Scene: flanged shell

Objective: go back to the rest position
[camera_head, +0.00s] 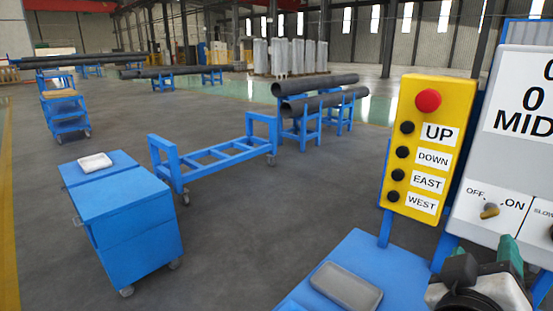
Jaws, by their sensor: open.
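My gripper (508,254) is at the lower right, just in front of the lower part of a grey control panel (465,213). It shows as green and dark parts beyond the grey and black end of my arm. It is open, and I see nothing held in it. The fingertips are partly hidden and hard to make out. The OFF/ON knob (489,211) on the panel is above and slightly left of the gripper, apart from it in the picture.
A yellow button box (428,190) with a red button stands left of the panel. A blue table (352,254) with a grey tray (346,287) is below it. A blue cabinet (130,215), a blue frame cart (215,155) and pipes on stands lie beyond. Open floor lies between.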

